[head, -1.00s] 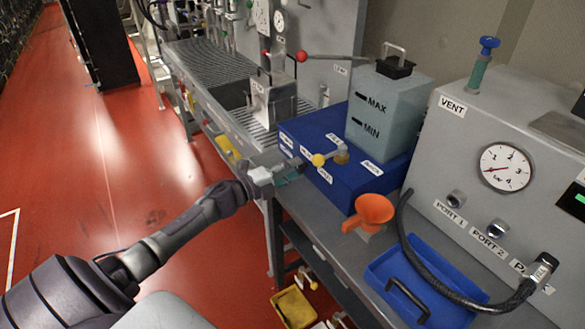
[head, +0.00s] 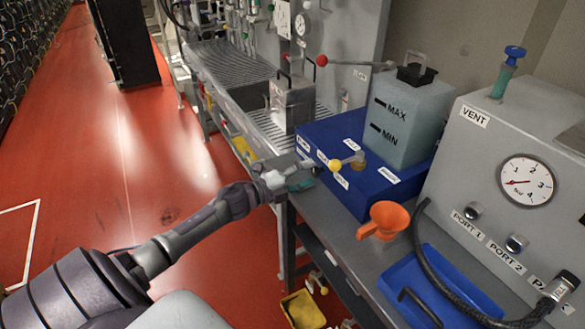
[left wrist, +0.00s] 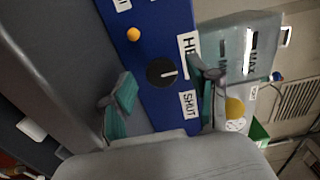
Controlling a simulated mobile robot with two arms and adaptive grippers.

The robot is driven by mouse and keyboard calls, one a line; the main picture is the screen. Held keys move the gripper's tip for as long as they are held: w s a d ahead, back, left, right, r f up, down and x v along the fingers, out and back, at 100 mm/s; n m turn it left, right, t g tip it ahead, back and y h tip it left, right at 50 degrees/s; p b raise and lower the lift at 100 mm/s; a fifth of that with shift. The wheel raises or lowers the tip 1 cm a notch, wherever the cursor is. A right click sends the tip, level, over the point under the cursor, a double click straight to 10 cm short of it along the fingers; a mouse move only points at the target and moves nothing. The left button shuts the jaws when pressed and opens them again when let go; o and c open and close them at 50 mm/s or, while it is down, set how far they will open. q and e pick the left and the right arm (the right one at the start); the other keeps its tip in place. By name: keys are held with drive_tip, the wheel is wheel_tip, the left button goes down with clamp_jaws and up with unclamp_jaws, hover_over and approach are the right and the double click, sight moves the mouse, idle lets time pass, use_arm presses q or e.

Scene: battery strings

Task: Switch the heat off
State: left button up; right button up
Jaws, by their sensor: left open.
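The blue box (head: 362,195) with white labels sits on the bench. In the left wrist view, its front (left wrist: 158,15) carries a round black knob (left wrist: 160,72) with a white pointer line. Beside the knob is a label starting "HE" (left wrist: 187,45), its rest hidden behind a finger; a "SHUT" label (left wrist: 188,104) is below it. My left gripper (head: 300,178) is at the box's front, open and empty. In the left wrist view its teal-padded fingers (left wrist: 164,98) stand either side of the knob's line, apart from it as far as I can tell. My right gripper is not in view.
A lever with a yellow ball (head: 336,166) sticks out from the box. A grey MAX/MIN tank (head: 408,125) stands on top. An orange funnel (head: 388,218), a blue tray (head: 385,285) and the VENT panel (head: 478,165) are to the right. Red floor (head: 120,180) is open at left.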

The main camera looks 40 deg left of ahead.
use_arm(q)
drive_tip(key=v, duration=1.1)
drive_tip(key=shift+s, duration=0.15)
drive_tip(key=shift+a, duration=0.1)
